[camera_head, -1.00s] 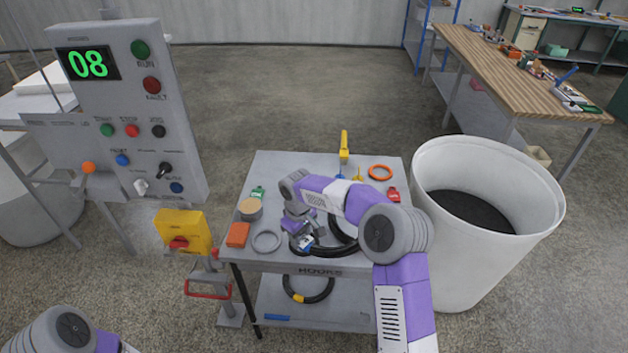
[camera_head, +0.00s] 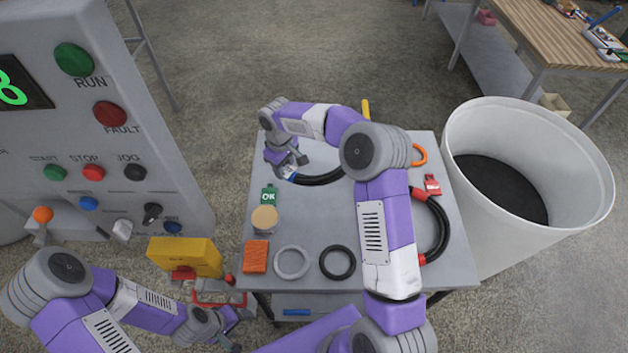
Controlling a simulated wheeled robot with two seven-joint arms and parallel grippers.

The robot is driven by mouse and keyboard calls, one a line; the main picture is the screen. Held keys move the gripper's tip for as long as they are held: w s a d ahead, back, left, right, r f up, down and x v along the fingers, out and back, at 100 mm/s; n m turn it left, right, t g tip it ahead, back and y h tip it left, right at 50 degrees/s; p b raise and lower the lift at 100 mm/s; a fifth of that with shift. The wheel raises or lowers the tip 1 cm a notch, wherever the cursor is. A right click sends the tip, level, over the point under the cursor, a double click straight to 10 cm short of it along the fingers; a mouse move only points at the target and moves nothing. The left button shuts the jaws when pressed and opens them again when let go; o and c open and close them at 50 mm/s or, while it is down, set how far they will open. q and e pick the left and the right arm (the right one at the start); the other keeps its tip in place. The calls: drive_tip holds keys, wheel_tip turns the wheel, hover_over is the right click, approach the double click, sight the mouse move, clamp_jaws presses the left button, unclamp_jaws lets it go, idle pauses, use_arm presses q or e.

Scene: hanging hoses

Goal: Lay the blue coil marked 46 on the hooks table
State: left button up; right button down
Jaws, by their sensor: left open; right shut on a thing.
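My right gripper (camera_head: 289,166) is at the far left part of the grey hooks table (camera_head: 320,215). It is shut on a black coil (camera_head: 322,179) with a blue band at the fingers. The coil lies on or just above the tabletop; I cannot tell which. My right arm hides part of it, and no number is readable. Another black coil with red bands (camera_head: 443,222) lies at the table's right side, partly behind my arm. My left gripper (camera_head: 232,338) is open and empty, low in front of the table's front left corner.
On the table are a green OK tag (camera_head: 268,195), a tan roll (camera_head: 264,218), an orange block (camera_head: 256,256), a grey ring (camera_head: 292,262), a black ring (camera_head: 338,262) and a red tag (camera_head: 432,184). A white bin (camera_head: 530,240) stands right; a control panel (camera_head: 95,120) stands left.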

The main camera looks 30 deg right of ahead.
drive_tip(key=f, duration=0.4)
drive_tip(key=shift+s+f+b, duration=0.2)
drive_tip(key=shift+f+b, duration=0.05)
drive_tip(key=shift+b, duration=0.1)
wheel_tip(320, 180, down, 4)
drive_tip(key=shift+w+f+b, duration=0.1)
drive_tip(key=shift+b, duration=0.2)
drive_tip(key=c, duration=0.7)
unclamp_jaws()
drive_tip(key=r, duration=0.4)
drive_tip(key=r+p, duration=0.1)
drive_tip(key=r, duration=0.7)
drive_tip(key=shift+s+a+p, duration=0.15)
drive_tip(key=shift+s+p, duration=0.15)
drive_tip(key=shift+p, duration=0.1)
